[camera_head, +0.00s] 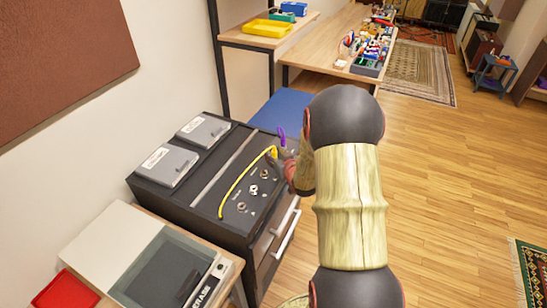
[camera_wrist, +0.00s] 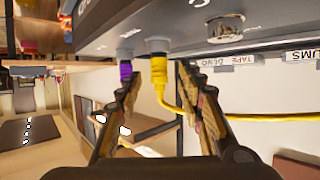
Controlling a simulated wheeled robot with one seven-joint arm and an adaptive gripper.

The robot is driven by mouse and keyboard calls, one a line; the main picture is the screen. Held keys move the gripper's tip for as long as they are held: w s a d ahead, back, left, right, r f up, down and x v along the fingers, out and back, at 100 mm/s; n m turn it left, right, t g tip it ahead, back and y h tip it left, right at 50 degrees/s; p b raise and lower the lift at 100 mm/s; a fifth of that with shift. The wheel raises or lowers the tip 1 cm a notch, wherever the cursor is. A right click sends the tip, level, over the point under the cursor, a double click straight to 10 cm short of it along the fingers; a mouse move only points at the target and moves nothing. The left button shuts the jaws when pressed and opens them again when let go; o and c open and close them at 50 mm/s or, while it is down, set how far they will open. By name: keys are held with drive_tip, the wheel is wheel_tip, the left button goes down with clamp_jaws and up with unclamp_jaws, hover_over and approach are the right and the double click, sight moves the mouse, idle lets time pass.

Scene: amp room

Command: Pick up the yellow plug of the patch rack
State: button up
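The yellow plug (camera_wrist: 157,62) sits in a socket of the patch rack (camera_wrist: 95,30), and its yellow cable (camera_wrist: 270,118) runs off to the right in the wrist view. In the head view the yellow cable (camera_head: 242,181) lies across the rack's top (camera_head: 215,190). My gripper (camera_wrist: 157,76) is open, with its fingertips on either side of the yellow plug. I cannot tell whether they touch it. A purple plug (camera_wrist: 125,70) stands close beside it, by the left fingertip. In the head view my gripper (camera_head: 284,158) is at the rack's far right, partly hidden by my arm.
Metal sockets (camera_head: 253,189) and two grey lidded boxes (camera_head: 203,130) are on the rack's top. A workbench (camera_head: 340,35) with small parts is behind. Open wooden floor (camera_head: 450,190) lies to the right.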

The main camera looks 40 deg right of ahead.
drive_tip(key=shift+x, duration=1.2)
drive_tip(key=shift+s, duration=0.1)
drive_tip(key=c, duration=0.3)
clamp_jaws()
